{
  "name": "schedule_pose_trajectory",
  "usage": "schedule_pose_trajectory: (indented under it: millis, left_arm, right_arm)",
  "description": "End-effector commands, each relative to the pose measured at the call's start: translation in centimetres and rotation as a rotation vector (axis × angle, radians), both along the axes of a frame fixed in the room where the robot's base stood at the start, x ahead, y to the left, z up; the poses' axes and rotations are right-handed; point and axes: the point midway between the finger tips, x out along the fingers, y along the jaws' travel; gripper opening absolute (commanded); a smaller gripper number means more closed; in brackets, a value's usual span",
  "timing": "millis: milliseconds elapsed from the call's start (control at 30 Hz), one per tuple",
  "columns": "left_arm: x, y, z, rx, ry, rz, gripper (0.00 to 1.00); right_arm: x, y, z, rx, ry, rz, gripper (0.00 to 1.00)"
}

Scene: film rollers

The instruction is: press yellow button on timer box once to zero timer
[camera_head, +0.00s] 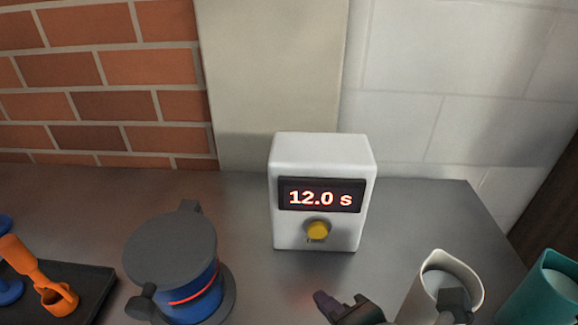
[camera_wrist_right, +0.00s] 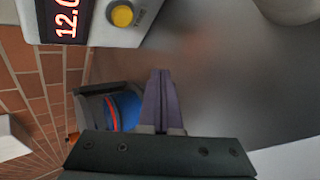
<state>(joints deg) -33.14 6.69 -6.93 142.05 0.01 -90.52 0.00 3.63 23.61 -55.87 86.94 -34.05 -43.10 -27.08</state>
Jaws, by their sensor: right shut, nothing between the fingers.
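The white timer box (camera_head: 321,190) stands upright on the grey counter near the wall. Its display (camera_head: 321,197) reads 12.0 s in red. The round yellow button (camera_head: 317,231) sits below the display on the front face. My right gripper (camera_head: 338,300) is in front of the box and below it in the head view, shut and empty, apart from the button. In the right wrist view the shut fingers (camera_wrist_right: 158,80) point toward the box side, with the yellow button (camera_wrist_right: 122,15) up and to the left of the tips. My left gripper is not in view.
A dark-lidded blue canister (camera_head: 172,255) with a red stripe stands left of the box. A black tray (camera_head: 92,290) with orange and blue parts is at the far left. A cream jug (camera_head: 415,292) and a teal container (camera_head: 535,300) stand at the right.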

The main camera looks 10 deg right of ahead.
Motion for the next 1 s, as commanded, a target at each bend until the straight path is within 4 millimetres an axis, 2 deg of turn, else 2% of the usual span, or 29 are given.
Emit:
schedule_pose_trajectory:
  millis: [267,433,1000]
  left_arm:
    - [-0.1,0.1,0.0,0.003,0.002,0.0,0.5]
    - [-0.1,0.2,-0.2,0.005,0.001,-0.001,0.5]
    - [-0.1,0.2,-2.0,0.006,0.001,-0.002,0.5]
  right_arm:
    - [0.0,0.0,0.1,0.001,0.0,-0.001,0.0]
    - [0.7,-0.2,0.0,-0.001,0.0,-0.001,0.0]
    - [7.5,-2.2,0.0,0.001,0.001,-0.002,0.0]
